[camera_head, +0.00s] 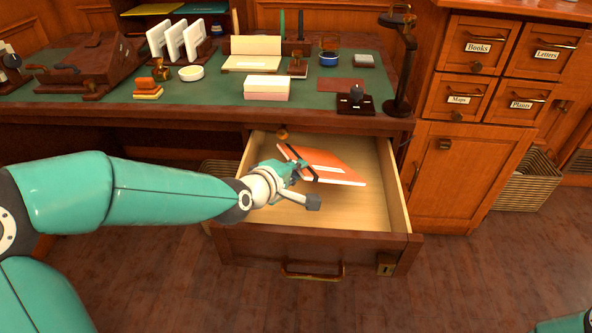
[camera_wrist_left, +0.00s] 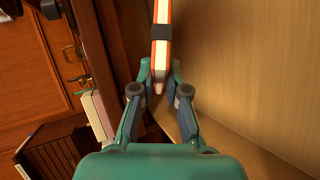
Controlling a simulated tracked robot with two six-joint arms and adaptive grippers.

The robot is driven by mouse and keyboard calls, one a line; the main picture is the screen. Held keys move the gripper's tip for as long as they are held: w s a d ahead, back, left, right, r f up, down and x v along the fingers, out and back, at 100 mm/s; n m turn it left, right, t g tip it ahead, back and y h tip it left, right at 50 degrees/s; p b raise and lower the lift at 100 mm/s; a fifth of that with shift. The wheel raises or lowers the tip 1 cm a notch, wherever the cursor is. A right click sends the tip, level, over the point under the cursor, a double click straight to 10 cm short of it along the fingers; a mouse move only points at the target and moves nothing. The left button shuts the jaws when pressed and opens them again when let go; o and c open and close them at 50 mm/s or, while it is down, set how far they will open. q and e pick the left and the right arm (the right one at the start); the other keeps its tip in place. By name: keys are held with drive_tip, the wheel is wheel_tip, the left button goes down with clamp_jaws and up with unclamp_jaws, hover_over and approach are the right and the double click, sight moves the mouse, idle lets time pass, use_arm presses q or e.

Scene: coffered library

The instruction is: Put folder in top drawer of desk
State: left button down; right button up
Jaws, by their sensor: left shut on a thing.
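The orange folder (camera_head: 330,166) has a white label strip and a dark band near its left end. It is inside or just above the open top drawer (camera_head: 398,195) of the desk. My left gripper (camera_head: 292,168) is shut on the folder's near left edge, over the drawer. In the left wrist view the folder (camera_wrist_left: 161,50) stands edge-on between the fingers of my left gripper (camera_wrist_left: 160,85), with its orange covers and white pages showing. I cannot tell whether the folder touches the drawer floor. My right gripper is not in view.
The desk top (camera_head: 222,88) above holds a white box (camera_head: 266,87), a dark inkwell stand (camera_head: 355,102) and a lamp (camera_head: 400,65). A cabinet with labelled drawers (camera_head: 480,48) stands at right, with a wicker basket (camera_head: 528,182) beside it. The drawer is otherwise clear where visible.

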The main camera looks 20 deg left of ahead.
use_arm(q)
drive_tip(key=shift+f+b, duration=0.25)
drive_tip(key=shift+b, duration=0.05)
drive_tip(key=c, duration=1.2)
unclamp_jaws()
drive_tip(key=shift+r+p, duration=0.25)
drive_tip(key=shift+p, duration=0.1)
drive_tip(key=p+v, duration=0.2)
drive_tip(key=v, duration=1)
drive_tip(key=shift+r+p, duration=0.3)
drive_tip(key=shift+p, duration=0.1)
drive_tip(key=shift+s+a, duration=0.1)
drive_tip(key=shift+s, duration=0.05)
